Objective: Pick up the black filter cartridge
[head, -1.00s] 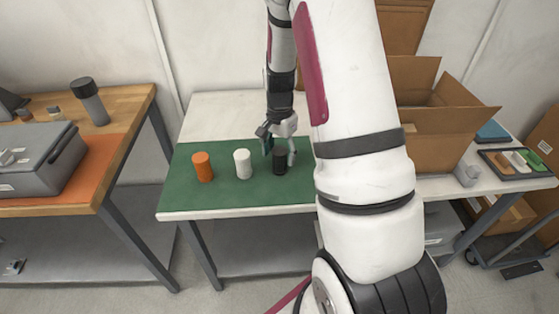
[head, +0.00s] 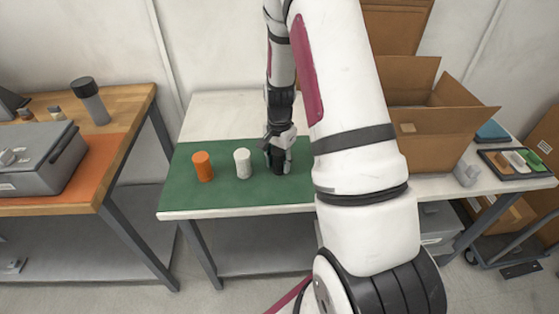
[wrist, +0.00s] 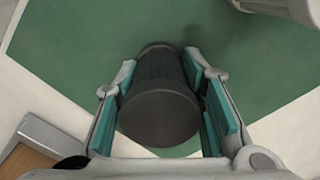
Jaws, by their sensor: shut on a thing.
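The black filter cartridge (head: 278,165) stands on the green mat (head: 222,198) in the head view, partly hidden by my gripper. In the wrist view the cartridge (wrist: 159,105) fills the space between the two teal-padded fingers. My gripper (head: 279,158) is shut on it, with one finger on each side; it also shows in the wrist view (wrist: 165,110). I cannot tell whether the cartridge is clear of the mat.
A white cartridge (head: 243,163) and an orange cartridge (head: 203,167) stand to the left on the mat. An open cardboard box (head: 430,140) and a tray (head: 517,163) with small parts are to the right. A grey case (head: 40,160) sits on the wooden bench at left.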

